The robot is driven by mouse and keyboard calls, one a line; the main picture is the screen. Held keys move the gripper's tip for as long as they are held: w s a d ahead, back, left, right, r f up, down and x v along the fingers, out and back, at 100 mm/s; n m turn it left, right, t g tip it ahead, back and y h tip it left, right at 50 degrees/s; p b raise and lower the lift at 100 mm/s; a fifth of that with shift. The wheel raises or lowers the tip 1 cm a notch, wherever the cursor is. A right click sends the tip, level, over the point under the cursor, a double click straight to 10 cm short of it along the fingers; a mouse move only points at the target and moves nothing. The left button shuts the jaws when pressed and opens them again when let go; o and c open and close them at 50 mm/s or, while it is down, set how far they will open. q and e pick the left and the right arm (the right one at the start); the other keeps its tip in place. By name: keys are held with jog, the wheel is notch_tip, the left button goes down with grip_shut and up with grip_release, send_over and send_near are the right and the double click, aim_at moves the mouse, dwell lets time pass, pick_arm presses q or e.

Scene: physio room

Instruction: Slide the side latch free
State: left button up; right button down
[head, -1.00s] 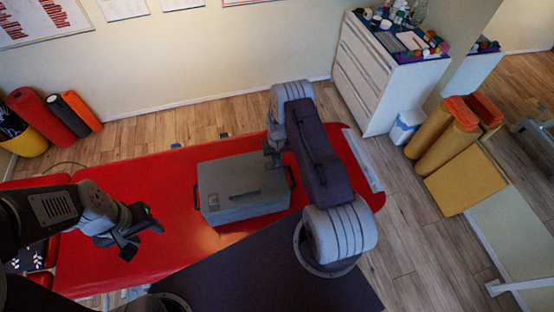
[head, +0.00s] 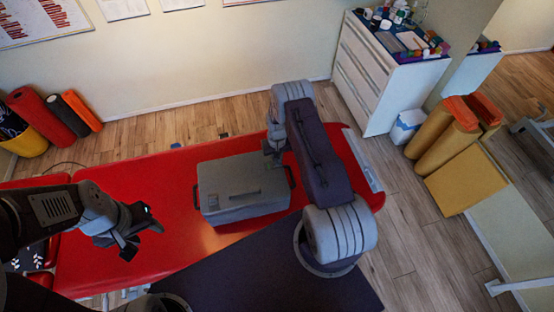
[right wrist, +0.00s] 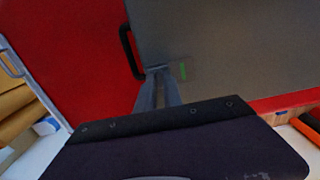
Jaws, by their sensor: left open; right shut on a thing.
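A grey case (head: 225,180) with a closed lid lies on the red treatment table. My right gripper (head: 272,152) is at the case's right end, near the back corner. In the right wrist view its fingers (right wrist: 157,72) are closed together at the edge of the case (right wrist: 225,45), beside the black end handle (right wrist: 128,50) and a small green mark (right wrist: 183,71). The side latch is mostly hidden between the fingertips. My left gripper (head: 138,232) is open and empty, left of the case.
The red table (head: 130,185) is clear left of the case. A white drawer unit (head: 375,75) with small items stands behind right. Yellow rolls (head: 440,135) stand on the right, and coloured rolls (head: 45,110) at the far left.

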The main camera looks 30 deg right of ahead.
jog(key=shift+w+a+f+b, duration=0.1)
jog(key=shift+w+a+b, duration=0.1)
jog(key=shift+a+b, duration=0.15)
jog(key=shift+w+a+b, duration=0.2)
jog(key=shift+a+b, duration=0.3)
jog(key=shift+a, duration=0.55)
jog(key=c, duration=1.5)
grip_release()
jog(key=shift+r, duration=0.2)
